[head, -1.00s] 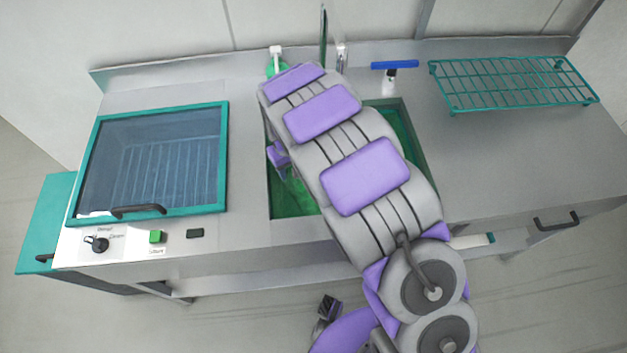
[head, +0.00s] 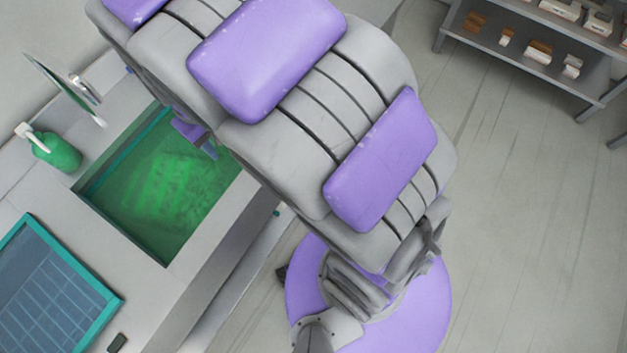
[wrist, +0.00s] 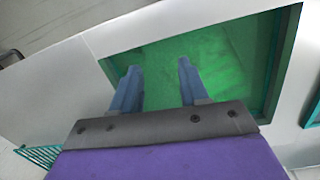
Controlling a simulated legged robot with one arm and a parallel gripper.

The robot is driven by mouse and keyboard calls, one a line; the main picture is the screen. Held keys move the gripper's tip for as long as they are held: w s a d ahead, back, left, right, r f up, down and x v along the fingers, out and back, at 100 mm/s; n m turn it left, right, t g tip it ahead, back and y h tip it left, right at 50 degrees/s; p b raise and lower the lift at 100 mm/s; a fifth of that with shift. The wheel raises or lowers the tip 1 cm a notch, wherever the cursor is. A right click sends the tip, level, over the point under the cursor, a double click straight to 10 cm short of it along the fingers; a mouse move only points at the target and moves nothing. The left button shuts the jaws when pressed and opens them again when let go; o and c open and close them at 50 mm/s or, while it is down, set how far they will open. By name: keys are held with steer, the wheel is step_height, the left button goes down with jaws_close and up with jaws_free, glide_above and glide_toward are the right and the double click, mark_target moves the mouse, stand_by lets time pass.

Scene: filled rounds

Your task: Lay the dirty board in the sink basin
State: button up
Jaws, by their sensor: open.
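The sink basin (head: 122,150) is full of green-tinted liquid or has a green floor. A paler ribbed patch shows on its bottom, but I cannot tell whether that is the dirty board or a reflection. In the wrist view the basin (wrist: 281,62) lies beyond my fingers, with a faint lighter patch at its right. My gripper (wrist: 158,84) is open, with two blue-grey fingers apart and nothing between them. In the head view my gripper (head: 208,147) is partly hidden by my arm, over the basin's right side. No board stands out clearly.
A green soap bottle (head: 57,151) and a tap (head: 86,90) stand behind the basin. A teal-framed glass lid (head: 65,283) is at lower left. Shelves with small boxes (head: 538,52) stand at upper right, across open floor. A teal wire rack (wrist: 38,155) shows in the wrist view.

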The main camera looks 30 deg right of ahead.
steer(key=s+d+r+m, duration=0.2)
steer(key=s+d, duration=0.5)
steer(key=s, duration=0.4)
steer(key=s+d+r+m+g, duration=0.1)
steer(key=s+d+r+m, duration=0.2)
steer(key=s+d, duration=0.4)
steer(key=s+r, duration=0.1)
steer(key=s, duration=0.3)
steer(key=shift+s+d+r+y, duration=0.15)
steer(key=shift+d+y, duration=0.15)
